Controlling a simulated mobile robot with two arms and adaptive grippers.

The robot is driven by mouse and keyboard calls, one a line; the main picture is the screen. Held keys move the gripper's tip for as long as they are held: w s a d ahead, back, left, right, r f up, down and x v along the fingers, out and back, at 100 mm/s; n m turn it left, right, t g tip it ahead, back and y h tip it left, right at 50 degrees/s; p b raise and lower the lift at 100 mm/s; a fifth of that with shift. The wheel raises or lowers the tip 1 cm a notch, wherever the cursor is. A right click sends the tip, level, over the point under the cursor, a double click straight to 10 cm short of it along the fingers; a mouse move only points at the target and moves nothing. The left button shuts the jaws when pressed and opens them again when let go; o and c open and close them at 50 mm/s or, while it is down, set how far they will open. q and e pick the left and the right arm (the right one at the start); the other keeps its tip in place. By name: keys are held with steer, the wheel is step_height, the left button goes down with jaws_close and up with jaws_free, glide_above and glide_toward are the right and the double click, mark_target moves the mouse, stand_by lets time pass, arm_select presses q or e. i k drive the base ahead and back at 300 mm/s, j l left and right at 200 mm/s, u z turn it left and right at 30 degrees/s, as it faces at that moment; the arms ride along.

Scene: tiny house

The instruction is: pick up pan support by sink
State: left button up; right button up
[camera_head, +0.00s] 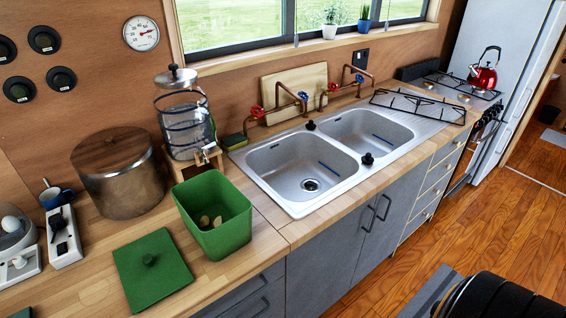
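The pan support (418,104) is a thin black wire frame. It lies flat on the steel drainboard (436,127) at the right end of the double sink (300,172), next to the right basin. Its bars are all in sight and nothing covers it. Another black pan support (452,84) sits on the stove top farther right. Neither of my grippers is in view.
Copper taps with red and blue handles (257,112) stand behind the basins. A green bin (212,213), its lid (151,268), a large pot (120,172) and a glass dispenser (185,125) are on the left counter. A red kettle (483,75) is on the stove. Wooden floor (480,205) is open in front.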

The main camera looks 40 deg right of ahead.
mark_target(419, 101)
steer(key=z, duration=2)
steer(key=i+l+z, duration=0.3)
steer(key=i, duration=0.2)
steer(key=i+l+z, duration=0.15)
steer(key=i+l, duration=0.15)
steer(key=i, duration=0.35)
steer(key=i+l+z, duration=0.2)
steer(key=i, duration=0.4)
steer(key=i+l+z, duration=0.15)
steer(key=i, duration=0.55)
